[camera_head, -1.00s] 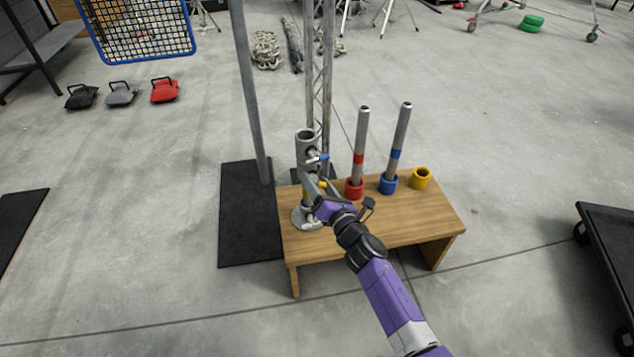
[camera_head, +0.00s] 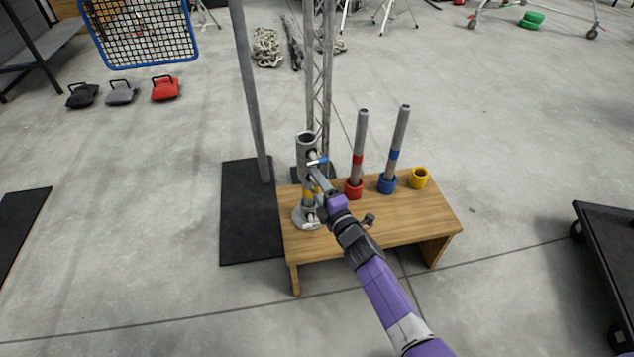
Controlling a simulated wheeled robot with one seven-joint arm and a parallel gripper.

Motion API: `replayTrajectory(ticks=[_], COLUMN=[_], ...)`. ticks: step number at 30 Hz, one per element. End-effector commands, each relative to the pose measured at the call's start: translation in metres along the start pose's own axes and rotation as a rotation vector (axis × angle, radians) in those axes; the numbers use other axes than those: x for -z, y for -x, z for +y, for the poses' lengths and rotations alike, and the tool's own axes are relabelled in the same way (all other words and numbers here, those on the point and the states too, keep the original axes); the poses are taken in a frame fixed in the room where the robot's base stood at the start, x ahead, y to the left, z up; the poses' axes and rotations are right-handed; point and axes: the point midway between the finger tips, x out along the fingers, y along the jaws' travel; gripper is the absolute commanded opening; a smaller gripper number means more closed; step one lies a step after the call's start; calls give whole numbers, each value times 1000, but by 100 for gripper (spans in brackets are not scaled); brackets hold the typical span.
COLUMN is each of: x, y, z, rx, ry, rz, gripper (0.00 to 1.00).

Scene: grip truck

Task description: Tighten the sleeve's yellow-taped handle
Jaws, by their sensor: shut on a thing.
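The sleeve (camera_head: 306,148) is an upright grey metal tube with a round flanged base (camera_head: 304,222) on the left end of the wooden bench. A blue-taped handle (camera_head: 318,161) sticks out to the right from its upper part. Yellow (camera_head: 307,192) shows lower on the sleeve, just left of my fingers; I cannot tell how much of it is handle tape. My gripper (camera_head: 317,181) is at the sleeve's right side, below the blue handle. It is shut on the yellow-taped handle, which the fingers mostly hide.
On the wooden bench (camera_head: 405,223), a red-banded pipe (camera_head: 359,140) and a blue-banded pipe (camera_head: 400,135) stand in red and blue cups, right of my gripper. The yellow cup (camera_head: 420,178) is empty. A grey post (camera_head: 251,95) and a truss (camera_head: 318,75) rise behind.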

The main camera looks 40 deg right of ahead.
Motion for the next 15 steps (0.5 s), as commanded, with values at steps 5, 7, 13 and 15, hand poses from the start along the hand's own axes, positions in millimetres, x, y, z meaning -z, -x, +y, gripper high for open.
replayTrajectory(ticks=[5, 7, 13, 15], x=[0, 0, 0, 0], y=[0, 0, 0, 0], z=[1, 1, 2, 1], rx=[1, 0, -1, -1], ry=[-170, -236, -426, -492], rz=[-1, -1, -1, -1], gripper=[14, 14, 14, 14])
